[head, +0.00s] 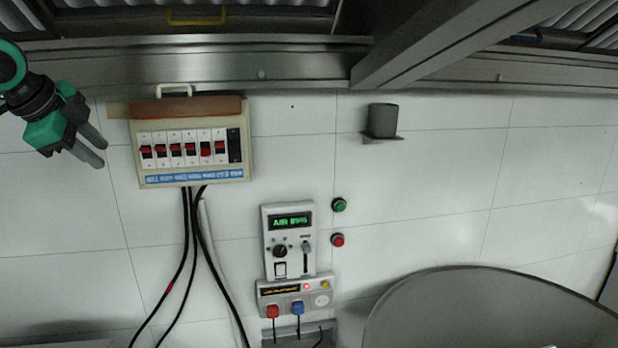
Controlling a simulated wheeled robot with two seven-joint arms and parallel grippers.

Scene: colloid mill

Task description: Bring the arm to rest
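My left gripper (99,153) is at the left edge of the head view, with its green and black wrist above and to the left of it. Its two grey fingers point down to the right, with a narrow gap between them and nothing held. It appears just left of the breaker box (247,150), and no contact shows. My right gripper is not in view.
The breaker box has a row of red-and-black switches and a brown cover (185,108) above. Black cables (187,240) hang below. A control panel (290,240) reads "AIR". Green (339,205) and red (337,240) buttons sit beside it. A grey bowl-like vessel (490,310) fills the lower right.

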